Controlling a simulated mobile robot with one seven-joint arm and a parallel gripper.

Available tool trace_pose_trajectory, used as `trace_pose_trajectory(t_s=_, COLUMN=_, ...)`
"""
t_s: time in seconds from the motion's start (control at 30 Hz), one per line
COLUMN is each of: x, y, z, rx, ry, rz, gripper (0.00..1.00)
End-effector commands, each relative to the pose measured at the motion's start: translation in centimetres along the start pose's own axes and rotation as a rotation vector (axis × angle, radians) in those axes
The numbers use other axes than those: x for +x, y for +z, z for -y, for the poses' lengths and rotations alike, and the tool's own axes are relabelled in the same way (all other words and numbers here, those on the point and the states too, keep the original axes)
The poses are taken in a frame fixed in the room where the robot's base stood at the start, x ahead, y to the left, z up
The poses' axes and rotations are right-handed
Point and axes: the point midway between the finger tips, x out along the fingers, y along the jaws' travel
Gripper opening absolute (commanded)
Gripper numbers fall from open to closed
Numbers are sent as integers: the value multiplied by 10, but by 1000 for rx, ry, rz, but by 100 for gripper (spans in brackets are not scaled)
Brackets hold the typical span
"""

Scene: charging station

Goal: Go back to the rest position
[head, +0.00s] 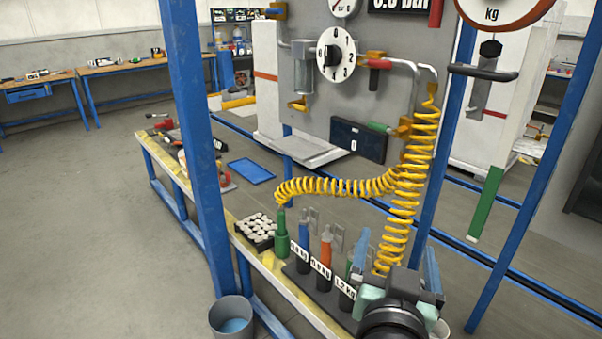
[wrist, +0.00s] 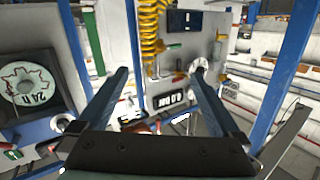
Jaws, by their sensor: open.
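My gripper (wrist: 160,78) shows in the wrist view with its two dark fingers spread wide apart. Nothing is between the fingers, and they appear clear of the surfaces behind them. The grey panel (wrist: 185,75) of the charging station lies beyond the fingertips and looks upside down in that view. In the head view, a rounded grey-green and black part of my arm is at the lower right, in front of the bench's near end.
In the head view, a yellow coiled hose (head: 400,205) hangs before the panel (head: 330,95) and runs to a green fitting (head: 281,240). Labelled cylinders (head: 324,262) stand in a dark rack. Blue posts (head: 200,140) flank the bench. A bucket (head: 231,318) stands on the floor, which is open at left.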

Motion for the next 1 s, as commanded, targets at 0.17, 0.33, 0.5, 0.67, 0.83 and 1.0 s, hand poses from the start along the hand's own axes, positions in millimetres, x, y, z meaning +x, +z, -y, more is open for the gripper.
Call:
trace_pose_trajectory(t_s=0.17, x=-32, y=-135, z=60, rx=-25, ry=-134, rz=-265, gripper=100)
trace_pose_trajectory(t_s=0.33, x=-86, y=-244, z=104, rx=-33, ry=-243, rz=-516, gripper=100)
trace_pose_trajectory(t_s=0.5, x=-148, y=-327, z=132, rx=-24, ry=-323, rz=-738, gripper=100)
trace_pose_trajectory(t_s=0.67, x=-187, y=-365, z=142, rx=-14, ry=-360, rz=-861, gripper=100)
trace_pose_trajectory(t_s=0.83, x=-197, y=-373, z=143, rx=-11, ry=-368, rz=-892, gripper=100)
trace_pose_trajectory(t_s=1.0, x=-197, y=-373, z=143, rx=-11, ry=-368, rz=-892, gripper=100)
